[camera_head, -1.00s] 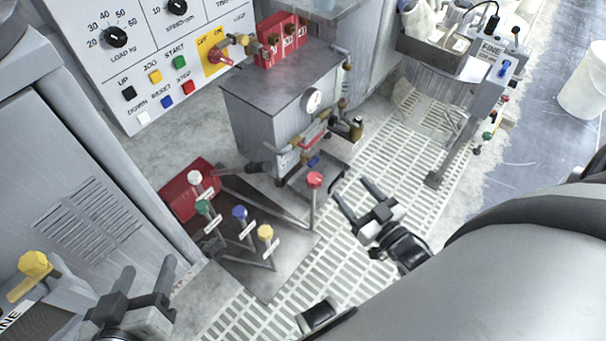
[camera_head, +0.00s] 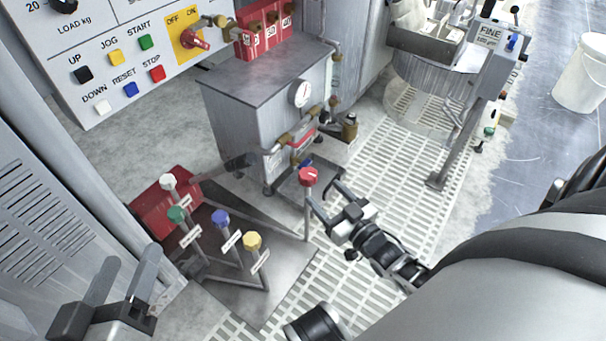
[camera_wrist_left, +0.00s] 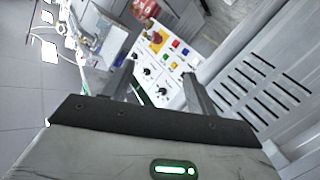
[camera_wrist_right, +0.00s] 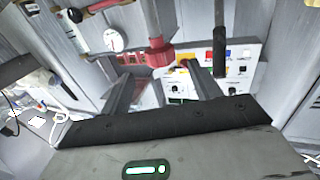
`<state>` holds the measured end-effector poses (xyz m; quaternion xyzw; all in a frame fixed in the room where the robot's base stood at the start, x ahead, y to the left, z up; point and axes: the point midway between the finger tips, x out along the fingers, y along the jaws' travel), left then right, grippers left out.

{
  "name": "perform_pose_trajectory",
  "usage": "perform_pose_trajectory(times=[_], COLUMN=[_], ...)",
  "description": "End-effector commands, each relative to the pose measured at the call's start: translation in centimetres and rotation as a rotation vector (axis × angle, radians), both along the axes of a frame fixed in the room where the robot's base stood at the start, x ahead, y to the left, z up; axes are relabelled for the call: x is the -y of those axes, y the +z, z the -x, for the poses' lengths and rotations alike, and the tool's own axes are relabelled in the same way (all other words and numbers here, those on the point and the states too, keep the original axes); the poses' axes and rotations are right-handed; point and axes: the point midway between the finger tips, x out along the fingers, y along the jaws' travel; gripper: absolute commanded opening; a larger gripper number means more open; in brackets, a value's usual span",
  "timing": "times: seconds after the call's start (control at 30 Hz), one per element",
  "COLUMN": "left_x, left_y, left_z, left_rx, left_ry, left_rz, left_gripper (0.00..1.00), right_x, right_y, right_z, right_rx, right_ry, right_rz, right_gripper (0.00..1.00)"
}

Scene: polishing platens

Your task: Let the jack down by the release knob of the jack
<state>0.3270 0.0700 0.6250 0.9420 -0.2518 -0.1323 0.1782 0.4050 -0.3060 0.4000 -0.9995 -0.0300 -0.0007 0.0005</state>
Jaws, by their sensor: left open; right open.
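A red jack body (camera_head: 158,208) sits low on the floor, with a dark plate in front. Several knobs stand on thin stems there: white (camera_head: 168,181), green (camera_head: 176,214), blue (camera_head: 221,217), yellow (camera_head: 252,240) and red (camera_head: 308,176). Small tags hang by some; I cannot read them, so I cannot tell which is the release knob. My right gripper (camera_head: 327,198) is open and empty, just right of the red knob. In the right wrist view a red knob (camera_wrist_right: 152,54) shows ahead, between the fingers' directions. My left gripper (camera_head: 122,268) is open and empty at lower left.
A grey cabinet (camera_head: 262,75) with a gauge and pipes stands behind the red knob. A control panel (camera_head: 110,55) is at upper left and a vented grey cabinet (camera_head: 45,220) at left. White floor grating (camera_head: 410,160) lies right of the knobs. A white bucket (camera_head: 580,80) is far right.

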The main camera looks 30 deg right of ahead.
Motion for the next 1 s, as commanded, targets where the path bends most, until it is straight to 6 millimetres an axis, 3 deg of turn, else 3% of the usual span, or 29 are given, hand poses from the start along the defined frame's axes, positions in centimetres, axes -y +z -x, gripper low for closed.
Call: perform_pose_trajectory(times=[0.2,0.43,0.6,0.9,1.0], left_x=[0.3,0.4,0.2,0.2,0.2], left_y=[0.1,1.2,2.0,2.3,2.3], left_z=[0.0,-0.4,-0.9,-1.0,-1.0], left_rx=[0.016,0.077,0.137,0.153,0.152], left_ry=[-0.008,-0.012,-0.008,-0.006,-0.006], left_rz=[0.077,0.122,0.106,0.102,0.102], left_gripper=[0.58,0.58,0.58,0.58,0.58], right_x=[-0.3,-0.5,-0.6,-0.6,-0.6], right_y=[-0.3,-0.3,-0.2,-0.1,-0.1], right_z=[-4.9,-8.6,-9.8,-9.9,-9.9], right_rx=[0.003,0.001,-0.002,-0.002,-0.002], right_ry=[0.000,0.001,0.001,0.000,0.000], right_rz=[0.001,0.001,0.001,0.001,0.001], right_gripper=[0.63,0.63,0.63,0.63,0.38])
